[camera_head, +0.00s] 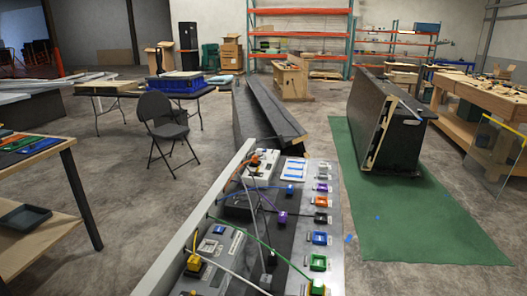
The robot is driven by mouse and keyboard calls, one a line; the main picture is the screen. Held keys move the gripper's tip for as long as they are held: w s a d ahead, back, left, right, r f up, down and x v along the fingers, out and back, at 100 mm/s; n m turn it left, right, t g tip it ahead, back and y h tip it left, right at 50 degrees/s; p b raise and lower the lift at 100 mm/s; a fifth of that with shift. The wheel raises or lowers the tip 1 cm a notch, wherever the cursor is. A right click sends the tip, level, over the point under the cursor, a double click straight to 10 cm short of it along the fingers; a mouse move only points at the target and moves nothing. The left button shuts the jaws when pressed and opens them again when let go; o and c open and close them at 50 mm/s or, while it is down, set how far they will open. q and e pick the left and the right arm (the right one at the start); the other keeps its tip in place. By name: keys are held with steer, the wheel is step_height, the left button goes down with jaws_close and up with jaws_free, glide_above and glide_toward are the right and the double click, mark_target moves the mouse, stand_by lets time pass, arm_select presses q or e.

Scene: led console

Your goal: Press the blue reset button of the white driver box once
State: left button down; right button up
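The LED console (322,265) fills the lower middle of the view, a dark panel with a pale rail on its left side. A white box (262,167) with an orange connector (255,160) sits at its far end; it looks like the driver box. No blue button can be made out clearly on it. A greyish box (213,262) nearer me on the left carries a small blue-and-white patch (219,229), too small to identify. Neither of my grippers is in view.
Coloured sockets (320,217) line the console's right side. Blue (290,189), purple (282,217) and yellow (194,264) plugs have loose wires crossing the panel. A white card (294,168) lies at the far end. A wooden table (68,155) stands left, a green mat (430,225) right.

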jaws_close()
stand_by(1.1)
